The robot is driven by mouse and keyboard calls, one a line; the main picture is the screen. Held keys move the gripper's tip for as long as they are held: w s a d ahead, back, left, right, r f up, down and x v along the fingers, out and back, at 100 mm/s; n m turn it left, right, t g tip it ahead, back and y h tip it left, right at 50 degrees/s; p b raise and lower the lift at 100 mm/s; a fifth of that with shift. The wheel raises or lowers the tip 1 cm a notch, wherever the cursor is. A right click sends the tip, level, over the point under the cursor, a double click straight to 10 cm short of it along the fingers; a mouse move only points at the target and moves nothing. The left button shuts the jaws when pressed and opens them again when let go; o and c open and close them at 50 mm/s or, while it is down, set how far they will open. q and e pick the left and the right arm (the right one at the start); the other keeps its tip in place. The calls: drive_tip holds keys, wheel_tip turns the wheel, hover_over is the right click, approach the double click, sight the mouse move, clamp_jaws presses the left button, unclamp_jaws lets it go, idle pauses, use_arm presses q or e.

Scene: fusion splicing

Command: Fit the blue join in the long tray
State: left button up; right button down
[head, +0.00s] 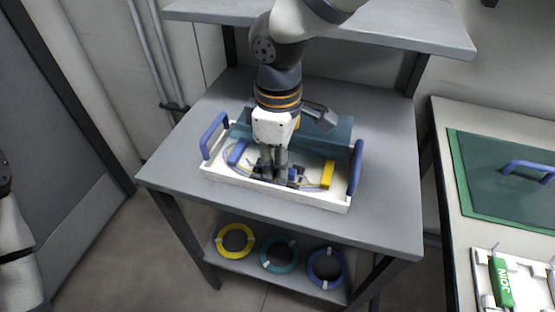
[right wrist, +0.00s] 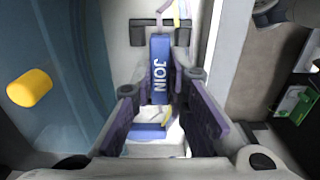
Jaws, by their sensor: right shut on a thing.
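The blue join (right wrist: 160,68), a small block lettered JOIN, sits between the fingertips of my right gripper (right wrist: 160,92) in the right wrist view. The gripper is shut on it. In the head view my right gripper (head: 276,180) points down into the long white tray (head: 275,193) and hides most of the join. A dark holder (right wrist: 138,33) shows at the join's far end; I cannot tell whether the join is seated in it. My left gripper is out of view.
The tray has blue end handles (head: 355,168), a blue block (head: 237,152) and a yellow block (head: 328,174). A teal panel (head: 335,135) stands along its back. Cable coils (head: 279,254) lie on the lower shelf. At right is a bench with a green JOIN piece (head: 502,282).

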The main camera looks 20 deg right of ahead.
drive_tip(key=c, duration=1.6)
unclamp_jaws()
drive_tip(key=shift+f, duration=0.1)
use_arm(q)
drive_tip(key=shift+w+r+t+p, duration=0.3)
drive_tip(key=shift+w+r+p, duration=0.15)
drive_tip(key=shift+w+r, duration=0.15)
use_arm(e)
wheel_tip(320, 180, up, 12)
drive_tip(key=shift+r, duration=0.2)
